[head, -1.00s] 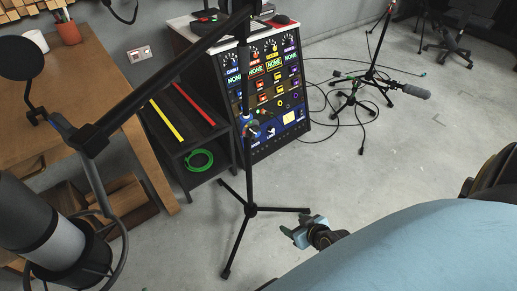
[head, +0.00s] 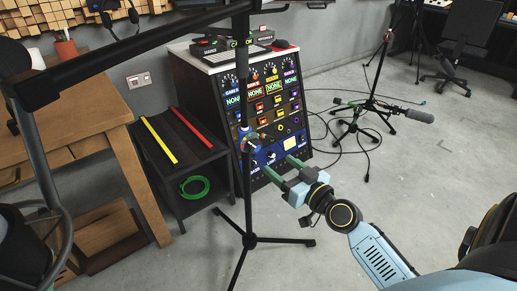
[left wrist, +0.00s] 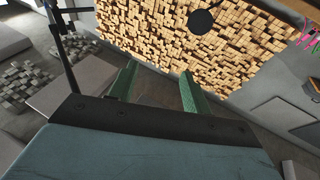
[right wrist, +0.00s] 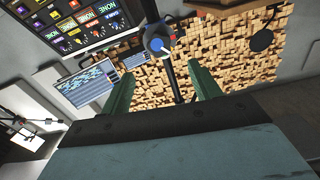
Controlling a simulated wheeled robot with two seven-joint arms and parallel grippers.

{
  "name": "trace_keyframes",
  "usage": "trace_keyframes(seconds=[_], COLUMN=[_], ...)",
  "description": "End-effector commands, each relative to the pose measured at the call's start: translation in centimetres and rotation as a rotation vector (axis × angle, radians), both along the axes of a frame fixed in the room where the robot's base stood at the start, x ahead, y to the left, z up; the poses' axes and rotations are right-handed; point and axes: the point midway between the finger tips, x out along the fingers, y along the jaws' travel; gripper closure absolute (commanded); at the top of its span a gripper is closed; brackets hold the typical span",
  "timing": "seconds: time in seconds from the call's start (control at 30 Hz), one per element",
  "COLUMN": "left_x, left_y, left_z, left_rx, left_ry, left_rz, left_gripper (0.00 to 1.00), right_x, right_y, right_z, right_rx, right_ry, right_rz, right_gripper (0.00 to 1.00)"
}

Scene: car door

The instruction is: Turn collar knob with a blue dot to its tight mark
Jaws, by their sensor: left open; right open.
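The black microphone stand (head: 248,190) stands upright before the equipment rack. A collar knob (head: 247,142) sits partway up its pole, showing small and with blue colouring. In the right wrist view the collar knob (right wrist: 158,40) is grey with blue, white and red parts, just beyond the fingertips. Its tight mark and exact angle are too small to read. My right gripper (head: 280,167) is open with green fingers, right of the pole and a little below the collar, not touching it. My left gripper (left wrist: 158,78) is open and empty in its wrist view and outside the head view.
The rack (head: 235,105) of coloured knobs and switches stands behind the pole. A wooden desk (head: 90,115) and a low black shelf (head: 178,150) are at left. Another stand (head: 370,105) with cables is at right.

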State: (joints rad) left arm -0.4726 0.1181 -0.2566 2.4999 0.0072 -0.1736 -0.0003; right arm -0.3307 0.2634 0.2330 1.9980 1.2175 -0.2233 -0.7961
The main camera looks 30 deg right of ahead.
Motion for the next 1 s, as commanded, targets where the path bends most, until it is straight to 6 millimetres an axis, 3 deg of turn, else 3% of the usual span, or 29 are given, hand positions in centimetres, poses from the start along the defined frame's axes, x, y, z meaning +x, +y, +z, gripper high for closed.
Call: trace_keyframes(seconds=[0.3, 0.5, 0.7, 1.0], left_x=[0.1, -0.2, -0.5, -0.5], left_y=[0.0, -0.1, -0.2, -0.1], left_z=[-0.5, 0.5, 1.4, 1.6], left_rx=[0.009, -0.013, -0.029, -0.032], left_ry=[0.026, -0.041, -0.089, -0.098], left_rz=[0.002, -0.004, -0.006, -0.007], left_gripper=[0.51, 0.51, 0.51, 0.51], right_x=[5.7, 8.6, 10.0, 10.3], right_y=[0.4, 0.6, 0.8, 0.8], right_z=[0.0, -0.1, -0.1, -0.1], right_rx=[0.003, 0.002, 0.002, 0.001], right_ry=[-0.002, 0.000, 0.002, 0.002], right_rz=[-0.001, -0.001, 0.000, 0.000], right_gripper=[0.38, 0.38, 0.38, 0.38])
